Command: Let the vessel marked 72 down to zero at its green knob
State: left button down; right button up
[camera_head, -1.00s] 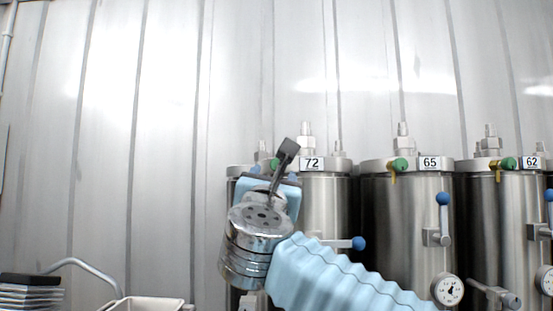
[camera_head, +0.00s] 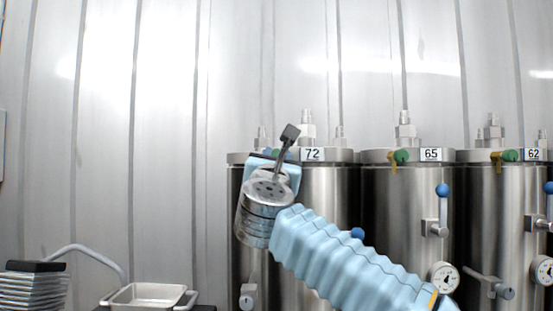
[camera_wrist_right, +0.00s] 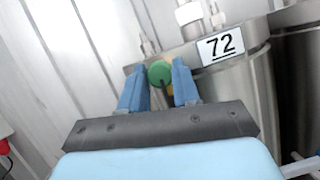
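The vessel marked 72 (camera_head: 325,195) is a steel cylinder left of the vessel marked 65, partly hidden by my right arm. Its number plate shows in the wrist view (camera_wrist_right: 221,44). Its green knob (camera_wrist_right: 160,73) sits at the lid's edge, left of the plate; in the head view only a sliver of it (camera_head: 275,151) shows behind my wrist. My right gripper (camera_wrist_right: 160,80) has its two blue fingers apart, one on each side of the knob. Whether they touch it I cannot tell. My left gripper is not in view.
The vessels marked 65 (camera_head: 395,205) and 62 (camera_head: 500,210) stand to the right, with green knobs, blue-tipped levers and gauges. A metal tray (camera_head: 148,295) and a dark-topped stack (camera_head: 35,283) are at lower left. A ribbed wall is behind.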

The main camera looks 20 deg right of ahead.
jog(key=shift+c, duration=1.3)
jog(key=shift+n, duration=0.4)
jog(key=n+g+y, duration=0.1)
jog(key=n+y, duration=0.2)
jog(key=n, duration=0.5)
jog(key=n+g+y, duration=0.1)
jog(key=n+y, duration=0.2)
jog(key=n, duration=0.6)
jog(key=n+g+y, duration=0.1)
jog(key=n+y, duration=0.2)
jog(key=n, duration=0.6)
jog(key=shift+s+d+r+y, duration=0.1)
jog(key=shift+d+r+y, duration=0.15)
jog(key=shift+y, duration=0.15)
jog(key=shift+g, duration=0.3)
jog(key=o, duration=1.1)
jog(key=shift+c, duration=0.2)
